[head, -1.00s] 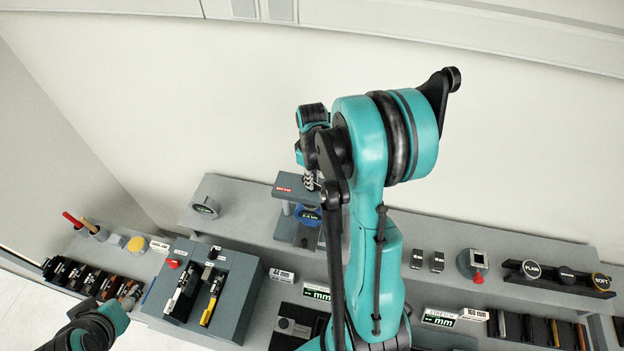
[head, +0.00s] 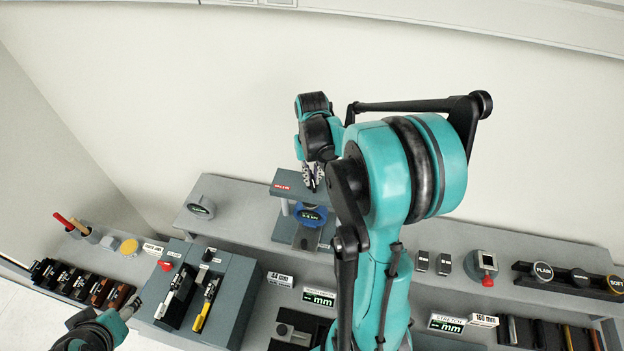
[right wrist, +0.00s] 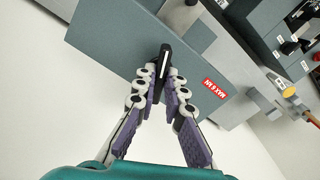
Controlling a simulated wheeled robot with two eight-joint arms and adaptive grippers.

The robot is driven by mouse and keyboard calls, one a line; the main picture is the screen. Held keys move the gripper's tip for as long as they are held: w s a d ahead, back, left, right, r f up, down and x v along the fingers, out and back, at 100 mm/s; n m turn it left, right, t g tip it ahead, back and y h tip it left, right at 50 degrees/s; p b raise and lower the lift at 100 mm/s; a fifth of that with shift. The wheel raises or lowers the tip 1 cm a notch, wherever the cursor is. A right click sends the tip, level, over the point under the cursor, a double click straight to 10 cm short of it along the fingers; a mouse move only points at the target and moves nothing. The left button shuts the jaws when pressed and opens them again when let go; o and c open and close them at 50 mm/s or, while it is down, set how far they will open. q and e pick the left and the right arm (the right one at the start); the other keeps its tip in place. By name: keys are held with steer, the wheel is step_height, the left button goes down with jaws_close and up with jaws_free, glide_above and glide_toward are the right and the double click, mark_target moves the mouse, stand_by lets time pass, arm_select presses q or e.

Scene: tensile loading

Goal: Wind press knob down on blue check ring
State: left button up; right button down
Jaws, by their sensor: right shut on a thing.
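The grey-green press (head: 283,190) with a red label stands on the rear shelf. The blue check ring (head: 310,215), with a small dark display, sits under its top plate; the reading is too small to be sure of. My right gripper (head: 313,178) is over the press top.
My right arm hides the middle.

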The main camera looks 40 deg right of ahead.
mark_target(312, 178)
steer(key=shift+m+b, duration=0.4)
steer(key=shift+m, duration=0.5)
steer(key=c, duration=1.6)
jaws_free()
step_height(312, 178, up, 12)
